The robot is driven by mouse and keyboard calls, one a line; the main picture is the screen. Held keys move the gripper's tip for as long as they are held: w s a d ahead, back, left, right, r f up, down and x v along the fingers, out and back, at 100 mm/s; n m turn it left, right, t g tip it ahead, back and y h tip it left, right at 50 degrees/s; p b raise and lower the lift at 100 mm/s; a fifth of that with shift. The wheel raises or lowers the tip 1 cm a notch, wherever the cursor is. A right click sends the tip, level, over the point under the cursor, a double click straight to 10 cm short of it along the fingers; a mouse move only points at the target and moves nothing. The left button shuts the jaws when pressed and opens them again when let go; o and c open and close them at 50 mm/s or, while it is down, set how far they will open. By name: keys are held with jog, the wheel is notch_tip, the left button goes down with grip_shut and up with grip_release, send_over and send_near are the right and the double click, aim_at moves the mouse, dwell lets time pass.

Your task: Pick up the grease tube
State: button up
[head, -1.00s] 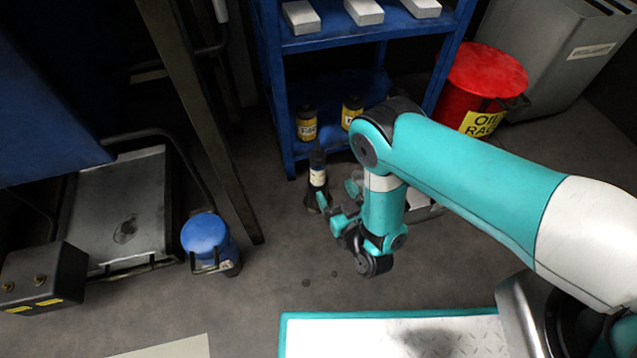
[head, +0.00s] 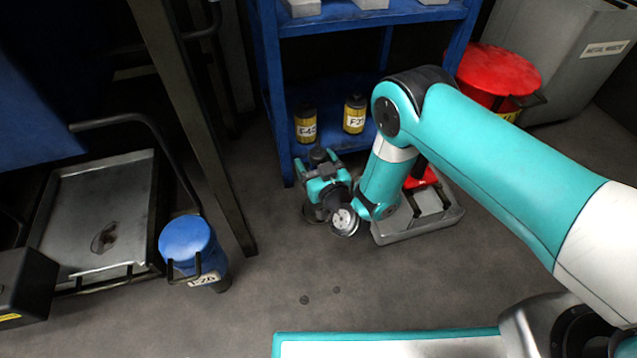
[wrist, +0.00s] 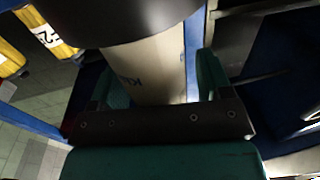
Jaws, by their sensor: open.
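In the wrist view the tube's cream label (wrist: 150,68) with dark lettering fills the space between the two teal fingers of my gripper (wrist: 160,84), under a wide black part. The fingers are open, one on each side of the tube. I cannot tell whether either finger touches it.
The blue shelf (head: 285,130) stands close behind, with yellow-labelled bottles (head: 305,127) on its lower level. A grey tray (head: 440,222) with a red item lies to the right. A blue-lidded can (head: 187,240) stands left. Floor in front is clear.

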grip_shut()
jog(key=shift+r, duration=0.1)
dwell(0.3)
notch_tip(320, 180, up, 20)
jog(key=p, duration=1.2)
jog(key=c, duration=0.9)
grip_release()
jog(key=shift+a, duration=0.1)
grip_shut()
